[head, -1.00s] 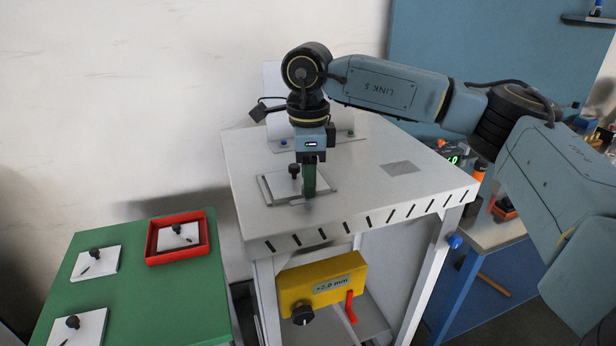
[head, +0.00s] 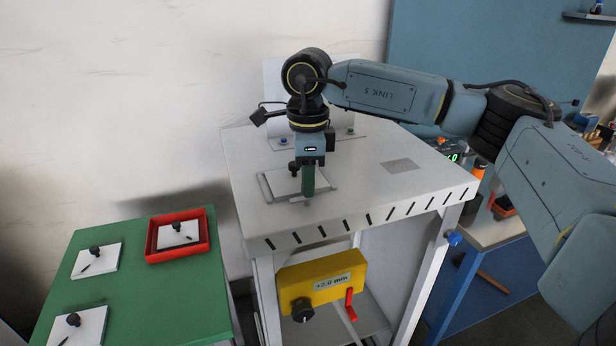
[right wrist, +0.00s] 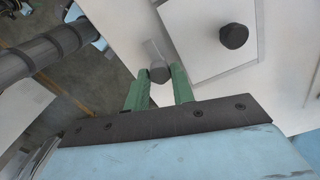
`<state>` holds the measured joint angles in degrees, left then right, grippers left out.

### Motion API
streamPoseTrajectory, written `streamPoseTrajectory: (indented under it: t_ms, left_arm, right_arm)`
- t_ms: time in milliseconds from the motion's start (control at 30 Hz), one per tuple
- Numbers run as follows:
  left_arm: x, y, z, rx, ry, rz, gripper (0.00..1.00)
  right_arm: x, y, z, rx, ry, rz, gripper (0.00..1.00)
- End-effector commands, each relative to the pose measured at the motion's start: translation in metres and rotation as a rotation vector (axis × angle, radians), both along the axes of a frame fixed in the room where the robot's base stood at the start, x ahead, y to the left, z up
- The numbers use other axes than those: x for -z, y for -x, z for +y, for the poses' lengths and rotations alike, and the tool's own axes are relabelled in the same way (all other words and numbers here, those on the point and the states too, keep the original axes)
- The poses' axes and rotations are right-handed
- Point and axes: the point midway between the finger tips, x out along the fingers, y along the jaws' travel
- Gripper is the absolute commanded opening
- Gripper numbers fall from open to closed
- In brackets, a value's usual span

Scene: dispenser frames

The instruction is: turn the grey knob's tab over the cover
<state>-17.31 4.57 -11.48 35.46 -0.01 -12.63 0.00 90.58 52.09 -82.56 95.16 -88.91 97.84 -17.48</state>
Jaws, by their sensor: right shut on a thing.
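The grey knob (right wrist: 158,73) shows in the right wrist view between the green fingertips of my right gripper (right wrist: 160,80), beside the edge of the cover. A lighter grey piece (right wrist: 152,50), which looks like its tab, points away from the gripper beside the cover's edge; I cannot tell whether it overlaps the cover. The cover is a white plate (right wrist: 205,25) with a black round knob (right wrist: 233,36). In the head view, my right gripper (head: 307,195) points down at the near edge of the cover (head: 280,184), shut on the grey knob, which it mostly hides. My left gripper is out of view.
The white table (head: 370,205) has clear room right of the cover, around a grey patch (head: 400,167). A yellow box (head: 322,280) sits below. A green table (head: 140,290) at the left holds white plates and a red tray (head: 152,257).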

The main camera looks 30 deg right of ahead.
Motion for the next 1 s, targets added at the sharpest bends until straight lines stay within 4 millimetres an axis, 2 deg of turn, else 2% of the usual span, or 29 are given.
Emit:
streamPoseTrajectory:
  t_ms: [367,1000]
  left_arm:
    - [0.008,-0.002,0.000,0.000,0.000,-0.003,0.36]
    - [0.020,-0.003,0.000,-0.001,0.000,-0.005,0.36]
  right_arm:
    - [0.001,0.000,0.001,0.194,0.000,-0.001,0.02]
    - [0.000,0.000,0.000,0.798,-0.002,-0.001,0.02]
